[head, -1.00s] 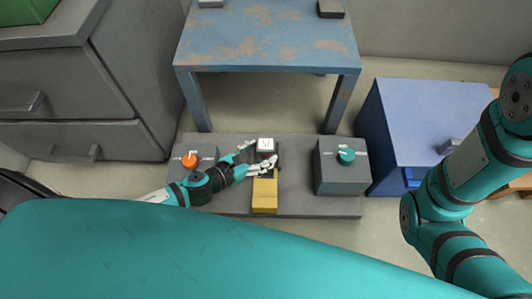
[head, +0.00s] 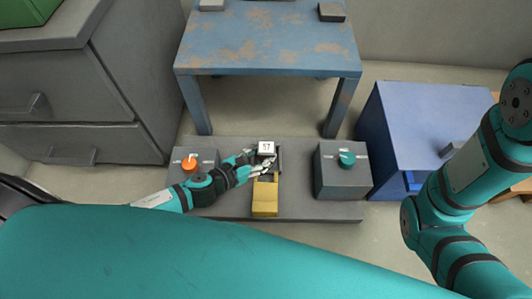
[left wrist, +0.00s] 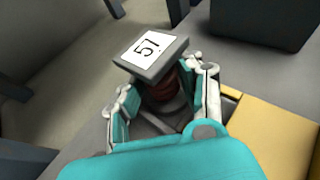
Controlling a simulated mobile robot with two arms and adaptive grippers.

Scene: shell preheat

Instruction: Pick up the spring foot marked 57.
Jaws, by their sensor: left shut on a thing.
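The spring foot marked 57 (head: 266,148) has a dark square top with a white label and stands upright behind the yellow block. It also shows in the left wrist view (left wrist: 150,52), with a reddish-brown coil under its top. My left gripper (head: 264,166) reaches it from the left. In the left wrist view, my left gripper's fingers (left wrist: 163,98) are shut around the coil, below the labelled top. The foot's lower end is partly hidden, and I cannot tell whether it is clear of the base. My right gripper is out of view.
A yellow block (head: 265,198) sits just in front of the foot on a grey base plate (head: 300,206). Grey boxes with an orange knob (head: 190,164) and a teal knob (head: 346,159) flank it. A worn blue table (head: 265,45) stands behind; a blue cabinet (head: 425,120) stands right.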

